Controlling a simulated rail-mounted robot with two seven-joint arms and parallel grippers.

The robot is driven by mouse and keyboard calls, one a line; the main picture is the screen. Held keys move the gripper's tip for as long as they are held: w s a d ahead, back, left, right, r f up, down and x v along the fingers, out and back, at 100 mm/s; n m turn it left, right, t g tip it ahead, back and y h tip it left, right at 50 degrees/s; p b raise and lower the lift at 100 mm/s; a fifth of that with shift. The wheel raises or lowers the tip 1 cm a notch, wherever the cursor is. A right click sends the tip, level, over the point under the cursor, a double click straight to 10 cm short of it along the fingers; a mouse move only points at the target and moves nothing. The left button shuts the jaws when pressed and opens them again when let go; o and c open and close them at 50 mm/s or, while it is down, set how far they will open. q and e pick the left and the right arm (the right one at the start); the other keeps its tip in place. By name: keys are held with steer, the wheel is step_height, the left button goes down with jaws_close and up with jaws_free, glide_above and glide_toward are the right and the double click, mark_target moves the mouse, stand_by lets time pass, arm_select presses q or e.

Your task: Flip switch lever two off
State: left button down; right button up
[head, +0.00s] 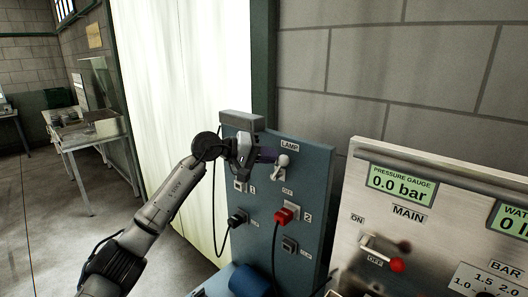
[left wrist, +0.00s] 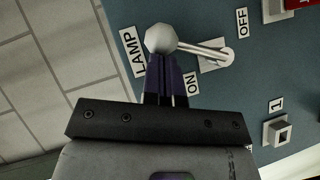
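The lamp switch lever (head: 283,161), with a white ball knob, is on the blue panel (head: 262,236) under the LAMP label. It is tilted up, away from the OFF label. In the left wrist view, the ball (left wrist: 161,39) is right at the fingertips and the lever runs right to its plate, beside the ON label. My left gripper (head: 268,156) is at the knob's left; its dark fingers (left wrist: 166,72) look closed together, with the ball beyond their tips. I cannot tell whether they touch. No lever is labelled two. My right gripper is not in view.
A red plug (head: 284,216) sits by label 2, and a black plug (head: 238,218) with a cable hangs below label 1. At right, a grey panel (head: 335,230) carries a red-knobbed MAIN lever (head: 397,265). A brick wall is behind.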

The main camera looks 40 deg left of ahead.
arm_select(q)
steer(key=d+f+m+g+y+p, duration=0.1)
steer(key=d+f+m+y+p, duration=0.1)
steer(key=d+f+m+y, duration=0.2)
steer(key=shift+s+d+m+y, duration=0.2)
steer(key=shift+d+m+y, duration=0.6)
steer(key=shift+d, duration=0.5)
steer(key=shift+d+f, duration=0.1)
steer(key=shift+f, duration=0.15)
steer(key=shift+r, duration=0.1)
steer(key=s+a+r+p, duration=0.1)
steer(key=s+a+r, duration=0.1)
steer(key=s+r, duration=0.6)
steer(key=shift+s+r, duration=0.4)
steer(key=shift+r, duration=0.5)
